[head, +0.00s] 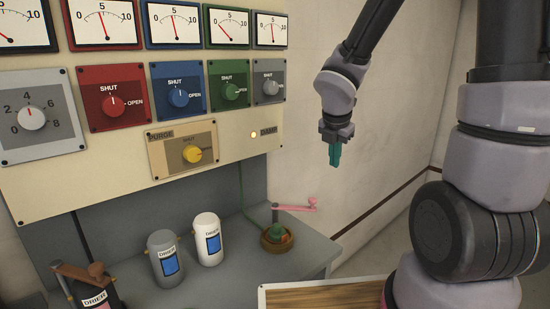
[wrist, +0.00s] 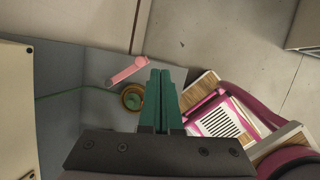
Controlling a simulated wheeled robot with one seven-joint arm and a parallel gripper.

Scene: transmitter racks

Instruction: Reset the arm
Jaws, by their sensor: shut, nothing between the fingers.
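My gripper (head: 335,155) hangs in the air to the right of the control panel, pointing down, with its teal fingers together and nothing between them. In the wrist view the shut fingers (wrist: 161,98) show above the grey shelf and partly overlap the brown ring-shaped base. My arm is bent, with the forearm coming down from the top of the head view.
The cream panel (head: 100,180) with dials and gauges stands at left. Below, a grey shelf (head: 318,250) holds a grey canister (head: 163,258), a white canister (head: 207,240) and a pink-handled crank (head: 297,204). A wood-topped tray (head: 330,293) is at front. Bare wall lies behind my gripper.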

